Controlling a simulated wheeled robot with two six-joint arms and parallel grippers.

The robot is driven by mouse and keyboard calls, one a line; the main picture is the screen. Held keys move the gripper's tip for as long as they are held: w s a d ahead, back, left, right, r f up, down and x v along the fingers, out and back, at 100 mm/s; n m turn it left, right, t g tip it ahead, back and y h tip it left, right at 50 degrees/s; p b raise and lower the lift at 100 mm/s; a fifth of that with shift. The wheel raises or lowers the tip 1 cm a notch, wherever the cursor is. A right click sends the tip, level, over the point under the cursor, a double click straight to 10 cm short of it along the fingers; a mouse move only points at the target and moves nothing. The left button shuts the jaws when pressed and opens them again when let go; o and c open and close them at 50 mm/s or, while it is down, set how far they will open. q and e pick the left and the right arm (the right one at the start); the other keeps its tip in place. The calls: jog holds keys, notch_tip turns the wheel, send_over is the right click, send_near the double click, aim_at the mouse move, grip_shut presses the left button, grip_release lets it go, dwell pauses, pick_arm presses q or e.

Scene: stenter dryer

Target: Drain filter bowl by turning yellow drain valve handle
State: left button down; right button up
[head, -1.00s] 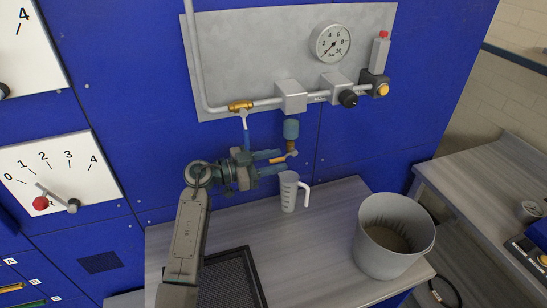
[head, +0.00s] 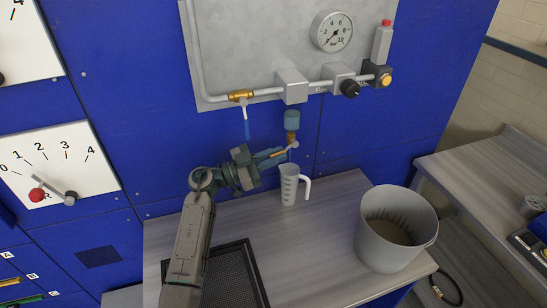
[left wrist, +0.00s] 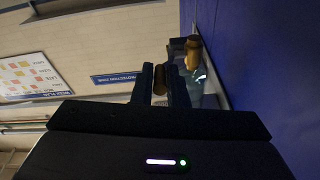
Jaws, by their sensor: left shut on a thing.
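The blue filter bowl (head: 292,121) hangs under the pipework, with a brass drain valve (head: 292,137) below it. The yellow drain valve handle (head: 279,154) sticks out to the left of the valve. My left gripper (head: 272,156) is shut on this handle, which its fingers partly hide. In the left wrist view, the fingers (left wrist: 166,84) close around the handle, beside the brass valve body (left wrist: 193,52). A clear measuring jug (head: 289,186) stands upright on the bench below the valve. I cannot tell whether liquid runs into it. My right gripper is not in view.
A grey bucket (head: 395,227) stands on the bench at right, and a black mesh tray (head: 228,282) lies at front left. A brass valve (head: 241,95), a knob (head: 349,88) and a gauge (head: 332,32) are above. The bench between jug and bucket is clear.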

pick_arm(q)
jog(key=shift+d+f+t+h+b, duration=0.15)
jog(key=shift+f+t+h+b, duration=0.15)
jog(key=shift+f+h+b, duration=0.35)
jog(key=shift+r, duration=0.1)
jog(key=shift+h, duration=0.25)
jog(key=c, duration=1.4)
grip_release()
jog(key=shift+c, duration=0.2)
